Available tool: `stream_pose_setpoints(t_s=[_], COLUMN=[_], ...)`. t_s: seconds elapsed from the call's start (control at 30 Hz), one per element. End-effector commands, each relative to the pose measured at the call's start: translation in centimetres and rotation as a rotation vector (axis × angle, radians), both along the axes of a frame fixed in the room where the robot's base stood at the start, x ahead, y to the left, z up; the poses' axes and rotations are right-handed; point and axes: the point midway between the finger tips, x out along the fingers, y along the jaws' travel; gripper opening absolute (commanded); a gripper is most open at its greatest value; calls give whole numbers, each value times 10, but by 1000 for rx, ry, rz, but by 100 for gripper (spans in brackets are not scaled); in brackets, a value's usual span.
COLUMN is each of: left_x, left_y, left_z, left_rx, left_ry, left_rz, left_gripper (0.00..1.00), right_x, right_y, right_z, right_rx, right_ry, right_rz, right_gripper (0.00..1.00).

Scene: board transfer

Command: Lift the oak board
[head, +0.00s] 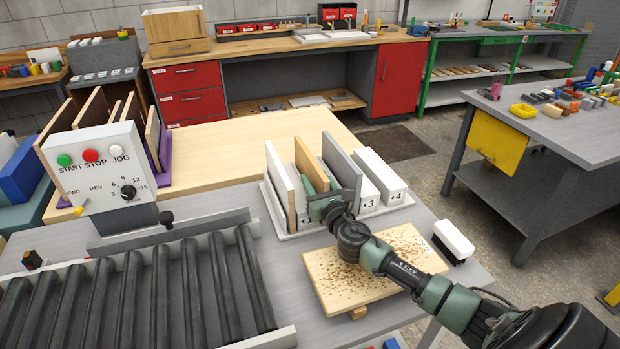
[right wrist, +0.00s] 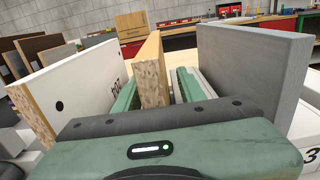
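The oak board (head: 308,160) stands upright in a white rack (head: 290,232), between a white board (head: 281,182) and a grey board (head: 342,172). In the right wrist view, the oak board (right wrist: 154,72) shows its speckled front edge between the two green fingers. My right gripper (head: 324,203) is at the near end of the rack. Its fingers (right wrist: 157,92) are on either side of the oak board, and a narrow gap seems to show at the right finger. The lower part of the board is hidden behind the gripper. My left gripper is not in view.
White numbered blocks (head: 382,177) fill the rack's right side. A pale board strewn with brown chips (head: 345,280) and a brush (head: 453,240) lie in front. A roller conveyor (head: 150,295) and its control box (head: 97,170) are at left. The light wooden tabletop (head: 235,150) has free room behind.

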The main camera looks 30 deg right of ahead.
Motion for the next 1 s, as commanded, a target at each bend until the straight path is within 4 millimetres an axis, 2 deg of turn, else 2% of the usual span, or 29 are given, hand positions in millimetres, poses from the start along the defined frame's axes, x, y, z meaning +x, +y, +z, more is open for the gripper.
stream_pose_setpoints(t_s=[0.07, 0.1, 0.2, 0.23, 1.0], left_x=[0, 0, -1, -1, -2], left_y=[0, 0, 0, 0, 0], left_z=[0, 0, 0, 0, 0], left_rx=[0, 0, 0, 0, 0], left_ry=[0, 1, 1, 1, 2], left_rz=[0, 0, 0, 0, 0], left_gripper=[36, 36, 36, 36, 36], right_x=[0, 0, 0, 0, -1], right_y=[0, 0, 0, 0, 0], right_z=[0, 0, 0, 0, 0], right_rx=[0, 0, 0, 0, 1], right_ry=[0, 0, 0, 0, 1], right_rz=[0, 0, 0, 0, 0], right_gripper=[40, 34, 7, 0, 0])
